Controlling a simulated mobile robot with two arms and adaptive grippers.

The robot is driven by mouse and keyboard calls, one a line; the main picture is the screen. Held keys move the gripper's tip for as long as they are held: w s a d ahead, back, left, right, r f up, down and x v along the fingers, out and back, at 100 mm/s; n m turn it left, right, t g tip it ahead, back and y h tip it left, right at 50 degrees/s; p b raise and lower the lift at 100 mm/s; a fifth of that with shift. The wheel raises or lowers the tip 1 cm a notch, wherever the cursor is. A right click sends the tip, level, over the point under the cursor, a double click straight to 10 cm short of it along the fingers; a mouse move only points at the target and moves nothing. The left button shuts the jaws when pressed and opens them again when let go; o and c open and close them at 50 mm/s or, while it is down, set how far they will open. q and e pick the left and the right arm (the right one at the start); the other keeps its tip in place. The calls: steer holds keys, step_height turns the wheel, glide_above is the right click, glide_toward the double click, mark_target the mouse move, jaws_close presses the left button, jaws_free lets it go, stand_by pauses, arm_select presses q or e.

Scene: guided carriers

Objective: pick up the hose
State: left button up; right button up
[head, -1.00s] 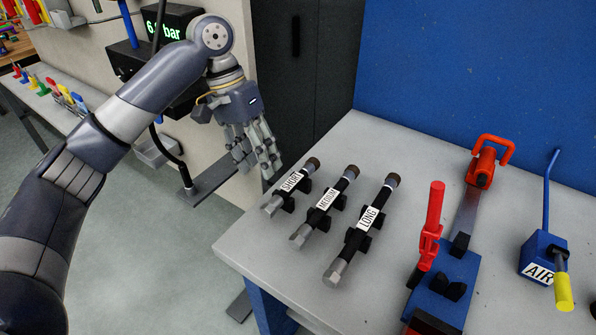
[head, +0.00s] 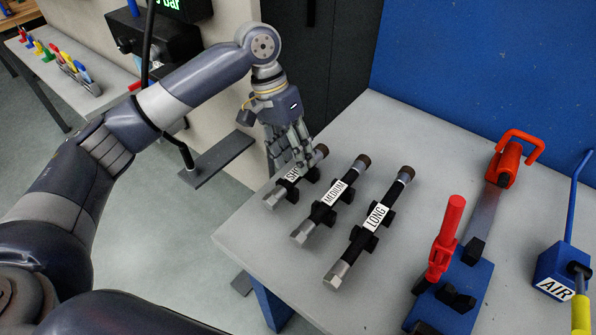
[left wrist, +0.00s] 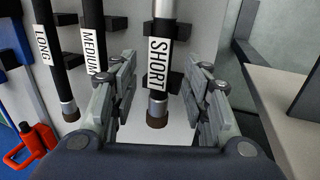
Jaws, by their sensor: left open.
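Three black hoses with metal ends lie in black holders on the grey table (head: 240,237): the SHORT hose (head: 274,199), the MEDIUM hose (head: 313,219) and the LONG hose (head: 350,255). My left gripper (head: 287,160) is open, over the SHORT hose near its far end and partly hiding its label. In the left wrist view the open fingers (left wrist: 165,105) stand on either side of the SHORT hose (left wrist: 158,104). The MEDIUM hose (left wrist: 94,18) and LONG hose (left wrist: 46,17) show to the left there. My right gripper is not in view.
A red-handled clamp on a blue base (head: 462,297) stands right of the hoses. A red-handled tool (head: 507,164) and a blue AIR box (head: 558,264) stand farther right. A blue panel (head: 490,70) backs the table.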

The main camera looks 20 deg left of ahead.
arm_select(q)
steer(key=x, duration=0.3)
steer(key=shift+s+f, duration=0.1)
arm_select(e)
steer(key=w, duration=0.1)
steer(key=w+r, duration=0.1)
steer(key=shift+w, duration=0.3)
arm_select(q)
steer(key=shift+c, duration=0.3)
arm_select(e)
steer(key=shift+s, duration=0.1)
arm_select(q)
jaws_close()
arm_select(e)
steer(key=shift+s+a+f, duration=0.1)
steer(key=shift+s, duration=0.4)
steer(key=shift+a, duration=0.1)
